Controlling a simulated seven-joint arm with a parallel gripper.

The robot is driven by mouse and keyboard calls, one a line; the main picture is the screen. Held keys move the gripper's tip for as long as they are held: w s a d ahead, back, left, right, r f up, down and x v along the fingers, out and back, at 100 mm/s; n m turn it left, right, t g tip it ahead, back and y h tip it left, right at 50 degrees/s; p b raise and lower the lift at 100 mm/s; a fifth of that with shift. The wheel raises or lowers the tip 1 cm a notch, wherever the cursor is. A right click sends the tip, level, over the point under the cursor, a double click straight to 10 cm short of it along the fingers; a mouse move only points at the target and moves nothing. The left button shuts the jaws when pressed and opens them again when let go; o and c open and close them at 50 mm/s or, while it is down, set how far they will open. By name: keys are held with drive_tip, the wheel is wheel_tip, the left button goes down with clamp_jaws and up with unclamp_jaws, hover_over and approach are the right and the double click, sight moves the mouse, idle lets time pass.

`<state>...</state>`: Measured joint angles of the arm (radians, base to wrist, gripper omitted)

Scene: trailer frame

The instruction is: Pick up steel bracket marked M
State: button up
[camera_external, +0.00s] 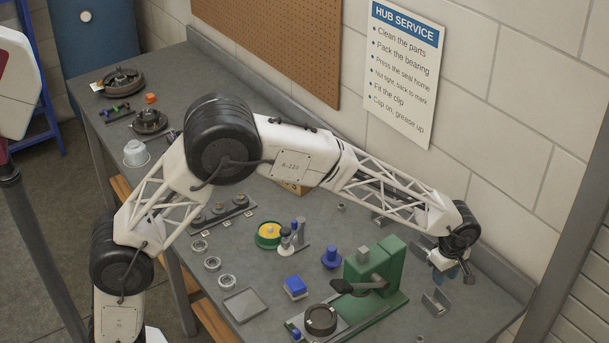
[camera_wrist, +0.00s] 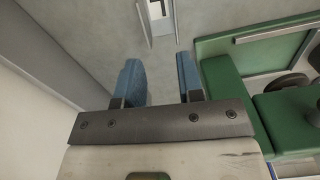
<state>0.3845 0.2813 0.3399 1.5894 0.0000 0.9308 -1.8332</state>
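A grey steel bracket with upright sides (camera_external: 436,302) stands on the bench to the right of the green press. A steel bracket (camera_wrist: 155,20) also shows at the top edge of the wrist view, cut off by the frame, with a pale label; no letter is legible. It looks like the same one. My gripper (camera_external: 459,275) hangs over the bench near the wall, right of the press. In the wrist view my gripper (camera_wrist: 160,80) has its two blue fingers apart with nothing between them, and the bracket lies beyond the fingertips.
The green press (camera_external: 375,268) stands close beside my gripper; it also fills the right of the wrist view (camera_wrist: 222,85). Other grey brackets (camera_external: 423,242) lie near the wall. A blue block (camera_external: 295,287) and a blue knobbed part (camera_external: 331,257) stand left of the press.

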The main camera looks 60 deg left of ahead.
wheel_tip(320, 180, up, 8)
drive_tip(key=f, duration=0.1)
drive_tip(key=w+a+m+t, duration=0.3)
drive_tip(key=w+a+m, duration=0.1)
drive_tip(key=a+m, duration=0.75)
drive_tip(key=w+a+m+t, duration=0.35)
drive_tip(key=a+m, duration=0.55)
drive_tip(key=m, duration=0.5)
drive_tip(key=s+a+m+t, duration=0.2)
drive_tip(key=a+m+t, duration=0.5)
drive_tip(key=a+m, duration=1.55)
drive_tip(key=d+f+m, duration=0.1)
drive_tip(key=f, duration=0.3)
drive_tip(key=d+f+m, duration=0.2)
drive_tip(key=f, duration=0.3)
drive_tip(key=d+f+m, duration=0.1)
drive_tip(key=f, duration=0.4)
drive_tip(key=shift+s+d+f+m, duration=0.15)
drive_tip(key=shift+d+f+m, duration=0.05)
drive_tip(key=shift+f+m, duration=0.1)
drive_tip(key=shift+x, duration=0.8)
